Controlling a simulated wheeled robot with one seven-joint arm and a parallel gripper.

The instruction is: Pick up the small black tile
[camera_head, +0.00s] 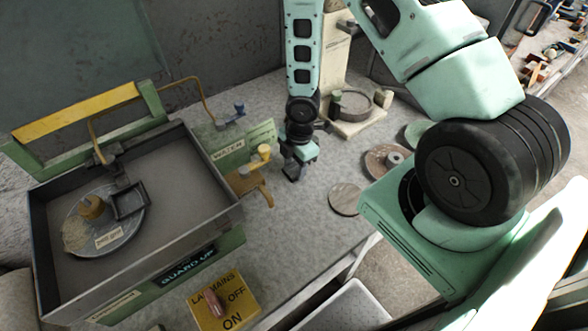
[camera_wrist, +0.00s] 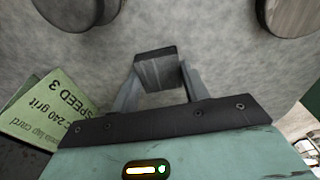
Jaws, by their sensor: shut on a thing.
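The small black tile (camera_wrist: 156,68) is a dark, roughly square piece between the two fingers in the wrist view. My gripper (camera_wrist: 158,82) is shut on it, with one finger against each side. In the head view my gripper (camera_head: 293,172) points down over the grey speckled bench top (camera_head: 300,226), right of the yellow tap. There the tile is too small and dark to tell from the fingertips. I cannot tell whether the tile still touches the bench.
A flat round disc (camera_head: 344,199) lies right of my gripper, with a larger disc (camera_head: 381,160) behind it. The machine tray (camera_head: 190,150) stands left, with a yellow tap (camera_head: 252,178) close by. A green printed card (camera_wrist: 45,112) lies at left in the wrist view.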

